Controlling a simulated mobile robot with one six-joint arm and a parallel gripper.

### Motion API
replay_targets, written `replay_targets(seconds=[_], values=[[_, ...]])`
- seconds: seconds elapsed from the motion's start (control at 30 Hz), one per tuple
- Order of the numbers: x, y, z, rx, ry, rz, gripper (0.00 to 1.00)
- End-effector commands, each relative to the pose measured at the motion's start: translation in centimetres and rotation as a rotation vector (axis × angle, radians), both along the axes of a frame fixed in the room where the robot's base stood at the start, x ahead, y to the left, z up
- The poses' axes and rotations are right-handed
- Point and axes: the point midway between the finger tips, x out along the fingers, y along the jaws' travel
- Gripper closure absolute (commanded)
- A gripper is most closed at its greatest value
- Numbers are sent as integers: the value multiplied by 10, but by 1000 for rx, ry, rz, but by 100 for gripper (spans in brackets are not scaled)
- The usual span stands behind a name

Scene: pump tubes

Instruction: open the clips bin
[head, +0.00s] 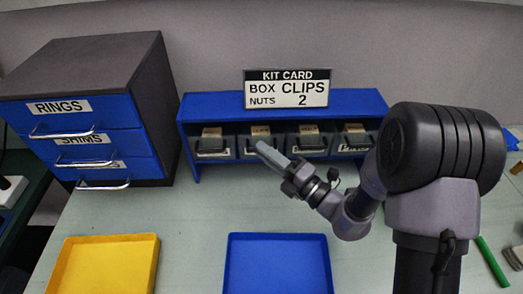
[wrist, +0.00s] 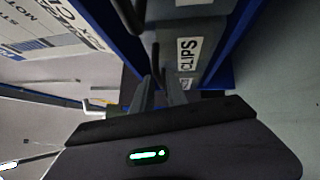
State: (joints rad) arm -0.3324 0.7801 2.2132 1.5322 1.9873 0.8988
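The clips bin (wrist: 207,28) is a grey bin with a white CLIPS label (wrist: 187,53) in the wrist view. In the head view it appears to be the second bin from the left (head: 249,141) in the blue rack, its front partly hidden by my gripper. It looks shut, level with its neighbours. My gripper (head: 261,146) is right at its front. In the wrist view my gripper's two fingers (wrist: 158,78) stand apart, with a dark bar, seemingly the bin's handle, at or between their tips. Whether they touch it is unclear.
The blue rack (head: 216,104) holds several bins side by side, with a kit card (head: 287,88) on top. A drawer cabinet (head: 84,142) stands left. A yellow tray (head: 105,265) and a blue tray (head: 278,265) lie in front. The table between rack and trays is clear.

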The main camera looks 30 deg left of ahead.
Motion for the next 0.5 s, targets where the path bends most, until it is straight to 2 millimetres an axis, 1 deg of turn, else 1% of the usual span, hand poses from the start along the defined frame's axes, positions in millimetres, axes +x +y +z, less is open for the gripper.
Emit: replay_targets(seconds=[0.03,0.13,0.43,0.47,0.5], values=[[1,6,0,0,-2,2,82],[3,13,2,0,-1,2,82],[5,16,3,0,0,0,82],[5,16,3,0,0,0,84],[5,16,3,0,0,0,92]])
